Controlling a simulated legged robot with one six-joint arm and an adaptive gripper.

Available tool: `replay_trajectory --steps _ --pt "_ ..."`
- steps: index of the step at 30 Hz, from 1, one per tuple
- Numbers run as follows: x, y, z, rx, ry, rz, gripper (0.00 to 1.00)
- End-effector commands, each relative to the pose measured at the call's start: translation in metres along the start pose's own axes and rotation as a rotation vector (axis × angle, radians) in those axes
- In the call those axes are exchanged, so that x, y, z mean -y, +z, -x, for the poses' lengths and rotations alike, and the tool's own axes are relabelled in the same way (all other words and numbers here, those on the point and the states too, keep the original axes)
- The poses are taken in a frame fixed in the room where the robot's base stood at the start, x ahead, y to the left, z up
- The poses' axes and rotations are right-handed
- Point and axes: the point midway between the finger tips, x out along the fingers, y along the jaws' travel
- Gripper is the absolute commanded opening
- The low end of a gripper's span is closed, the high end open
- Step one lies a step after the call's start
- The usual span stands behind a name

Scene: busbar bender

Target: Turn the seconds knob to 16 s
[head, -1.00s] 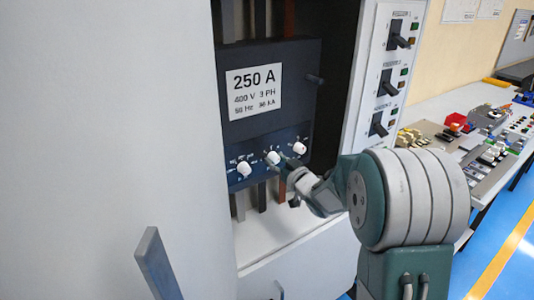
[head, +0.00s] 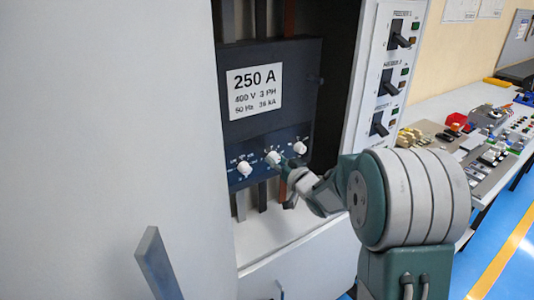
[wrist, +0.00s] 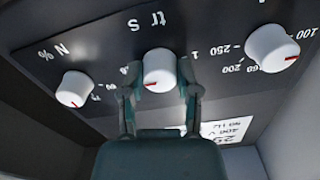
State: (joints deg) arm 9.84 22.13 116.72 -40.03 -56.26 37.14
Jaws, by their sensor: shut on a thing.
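The seconds knob (wrist: 158,72) is a white round knob with a red pointer line, marked "tr s" in the wrist view, where the lettering appears upside down. It is the middle of the three knobs on the dark breaker panel, and it also shows in the head view (head: 273,158). My gripper (wrist: 158,82) has one finger on each side of this knob and is shut on it. In the head view my gripper (head: 282,163) reaches the knob from the lower right. The pointer line crosses the knob face near my wrist side; its exact scale value cannot be read.
A white knob marked "N %" (wrist: 74,89) and another with numbers such as 200 and 250 (wrist: 272,48) flank the held knob. A "250 A" label (head: 254,92) is above them. A grey cabinet door (head: 110,130) stands at left; feeder switches (head: 390,82) are at right.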

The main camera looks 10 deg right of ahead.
Motion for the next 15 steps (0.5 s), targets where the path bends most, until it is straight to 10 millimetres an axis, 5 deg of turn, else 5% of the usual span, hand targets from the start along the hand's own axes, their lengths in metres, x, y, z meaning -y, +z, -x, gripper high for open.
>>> replay_trajectory --steps 1,3,15 --pt "0.0015 0.0015 -0.0003 0.003 -0.003 -0.001 0.51" --pt "0.0013 0.0014 -0.0002 0.003 -0.003 -0.001 0.76" --pt "0.0002 0.0004 0.0016 0.001 0.000 0.000 0.76"
